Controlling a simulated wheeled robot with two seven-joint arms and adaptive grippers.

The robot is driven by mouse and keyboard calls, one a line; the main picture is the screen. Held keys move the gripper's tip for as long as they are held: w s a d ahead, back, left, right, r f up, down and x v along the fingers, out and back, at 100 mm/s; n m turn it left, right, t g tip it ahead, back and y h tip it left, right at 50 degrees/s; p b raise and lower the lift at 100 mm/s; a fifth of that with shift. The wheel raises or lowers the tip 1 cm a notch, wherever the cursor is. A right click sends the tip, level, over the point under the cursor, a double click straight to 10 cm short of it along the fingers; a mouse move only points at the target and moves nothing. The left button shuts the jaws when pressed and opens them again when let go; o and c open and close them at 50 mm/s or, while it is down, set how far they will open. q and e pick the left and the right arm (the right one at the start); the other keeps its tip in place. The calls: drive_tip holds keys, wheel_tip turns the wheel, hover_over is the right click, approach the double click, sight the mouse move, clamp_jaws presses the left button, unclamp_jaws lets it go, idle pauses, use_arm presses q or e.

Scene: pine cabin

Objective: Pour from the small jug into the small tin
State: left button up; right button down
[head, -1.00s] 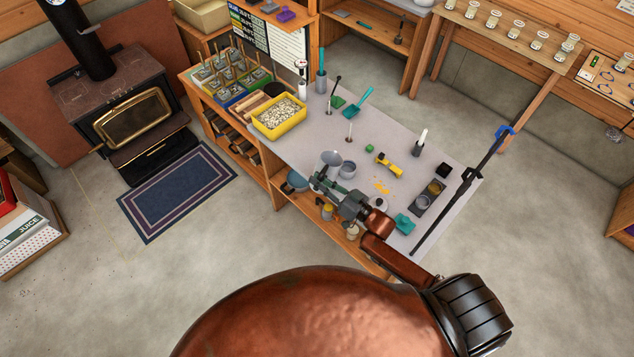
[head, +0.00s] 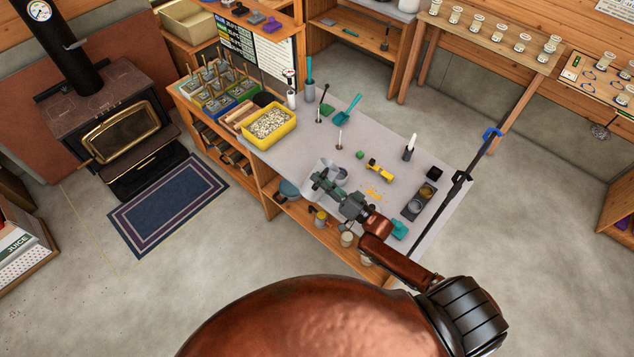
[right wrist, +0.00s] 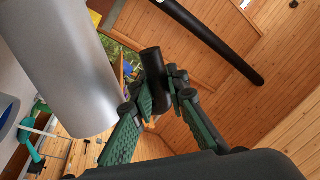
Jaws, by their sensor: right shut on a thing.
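The small jug (head: 320,166), a plain grey metal vessel, is held over the front left part of the bench. It looks tilted towards the small tin (head: 343,174), a grey round tin right beside it. My right gripper (head: 326,183) is shut on the jug's dark handle. In the right wrist view the jug's smooth grey side (right wrist: 62,65) fills the upper left, and the black handle (right wrist: 153,70) sits between the green fingers. The jug's mouth and contents are hidden, and I cannot tell whether anything flows. My left gripper is not in view.
A yellow bin of pale pieces (head: 270,126) stands at the bench's left. A yellow toy-like object (head: 379,168), a teal scoop (head: 348,107) and a dark tray with round dishes (head: 418,202) lie on the bench.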

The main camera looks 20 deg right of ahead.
drive_tip(key=shift+w+d+r+m, duration=0.15)
drive_tip(key=shift+d+m, duration=0.25)
drive_tip(key=shift+m, duration=0.2)
drive_tip(key=d+m+t+b, duration=0.1)
drive_tip(key=m, duration=0.1)
drive_tip(key=d+m+h+b, duration=0.1)
drive_tip(key=m, duration=0.1)
drive_tip(key=w+d+m+t+b, duration=0.1)
drive_tip(key=d+m, duration=0.1)
drive_tip(key=shift+t+h, duration=0.3)
drive_tip(key=shift+h, duration=0.1)
drive_tip(key=shift+d+m, duration=0.15)
drive_tip(key=shift+m, duration=0.15)
drive_tip(key=shift+d+r+m+h, duration=0.25)
drive_tip(key=shift+d+m+h, duration=0.2)
drive_tip(key=shift+m, duration=0.35)
drive_tip(key=shift+d, duration=0.1)
idle(2.8)
